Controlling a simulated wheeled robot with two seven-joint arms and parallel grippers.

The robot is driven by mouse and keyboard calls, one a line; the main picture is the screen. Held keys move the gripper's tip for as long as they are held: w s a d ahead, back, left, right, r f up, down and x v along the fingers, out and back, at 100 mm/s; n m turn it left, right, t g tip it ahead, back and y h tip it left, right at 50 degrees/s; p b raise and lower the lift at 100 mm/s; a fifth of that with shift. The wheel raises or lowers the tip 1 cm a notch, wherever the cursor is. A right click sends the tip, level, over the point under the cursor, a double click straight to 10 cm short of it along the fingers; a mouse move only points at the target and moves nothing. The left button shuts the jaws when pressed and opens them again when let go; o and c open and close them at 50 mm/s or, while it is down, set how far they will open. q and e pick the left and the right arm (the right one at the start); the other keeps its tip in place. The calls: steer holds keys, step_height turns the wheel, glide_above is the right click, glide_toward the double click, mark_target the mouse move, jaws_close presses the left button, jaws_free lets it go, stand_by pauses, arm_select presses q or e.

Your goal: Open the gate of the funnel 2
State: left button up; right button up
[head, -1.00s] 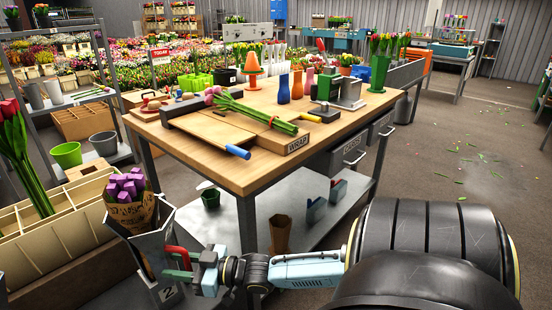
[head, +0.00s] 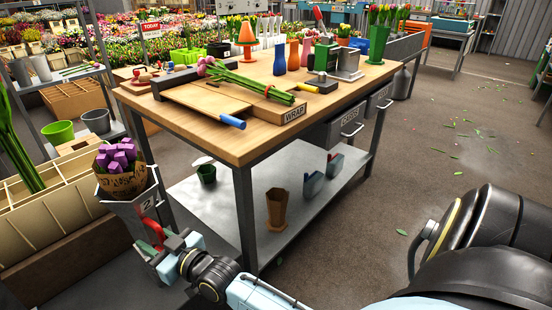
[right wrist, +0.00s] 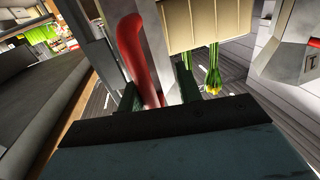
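Funnel 2 (head: 128,212) is a grey metal funnel with a "2" label at the lower left of the head view. A paper-wrapped bunch of purple tulips (head: 120,170) stands in its top. Its red gate handle (head: 153,230) sticks out low on the front. My right gripper (head: 158,248) is at this handle. In the right wrist view the red handle (right wrist: 134,50) runs down between the two dark green fingers (right wrist: 158,90), nearer the left one, with a gap on the right. The gate itself is hidden. My left gripper is not in view.
The wooden worktable (head: 205,125) stands just right of the funnel, with a lower metal shelf (head: 325,195). A cream divided crate (head: 50,225) is at the left. A second funnel marked "1" (right wrist: 285,50) shows in the right wrist view. The floor at the right is mostly clear.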

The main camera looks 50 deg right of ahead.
steer(key=p+v, duration=0.5)
steer(key=v, duration=0.8)
steer(key=s+d+f+g+h+p, duration=0.2)
steer(key=s+f+g+p, duration=0.7)
steer(key=s+f+p, duration=0.5)
step_height(320, 180, down, 3)
steer(key=shift+s+d+r+g+h+p, duration=0.1)
steer(key=shift+s+d+g+h+p, duration=0.2)
steer(key=shift+s+d, duration=0.4)
steer(key=shift+w, duration=0.1)
